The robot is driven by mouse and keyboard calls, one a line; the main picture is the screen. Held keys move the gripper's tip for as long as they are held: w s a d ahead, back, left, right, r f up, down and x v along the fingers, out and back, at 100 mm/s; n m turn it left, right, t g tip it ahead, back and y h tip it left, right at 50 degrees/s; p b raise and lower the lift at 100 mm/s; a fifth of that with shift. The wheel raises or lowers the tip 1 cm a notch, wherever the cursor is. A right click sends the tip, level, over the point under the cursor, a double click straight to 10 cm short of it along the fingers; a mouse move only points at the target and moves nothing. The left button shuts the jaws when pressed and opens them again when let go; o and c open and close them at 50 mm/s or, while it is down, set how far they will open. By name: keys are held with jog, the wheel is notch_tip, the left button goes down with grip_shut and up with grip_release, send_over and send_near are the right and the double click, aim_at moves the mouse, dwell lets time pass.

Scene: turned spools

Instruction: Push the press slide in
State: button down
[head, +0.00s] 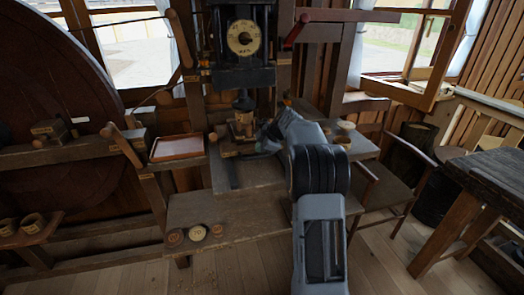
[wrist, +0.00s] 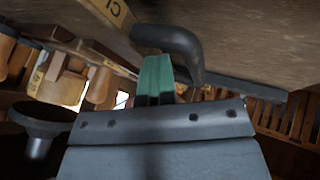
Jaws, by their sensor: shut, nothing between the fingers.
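The press stands at the back centre of the head view, with a round dial (head: 243,38) on its dark head. Below its ram (head: 243,102) is a small wooden block (head: 240,128), and the slide area (head: 226,147) is low at its foot, small and partly hidden by my arm. My gripper (head: 262,147) is at the right of this foot; its tips are hard to make out there. In the wrist view, my gripper's green fingers (wrist: 156,77) are together and empty, close to a dark curved handle-like piece (wrist: 178,42). I cannot tell whether they touch.
A tray (head: 178,147) stands left of the press. Several round spool pieces (head: 197,233) lie on the front bench (head: 240,220). Small bowls (head: 345,127) stand on a shelf at right. A chair (head: 385,185) and dark table (head: 490,155) are further right.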

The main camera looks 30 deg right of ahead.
jog(key=shift+w+d+r, duration=0.1)
jog(key=shift+d+r, duration=0.15)
jog(key=shift+d+r, duration=0.1)
jog(key=shift+r, duration=0.15)
jog(key=p+v, duration=0.1)
jog(key=v, duration=0.8)
jog(key=shift+s, duration=0.35)
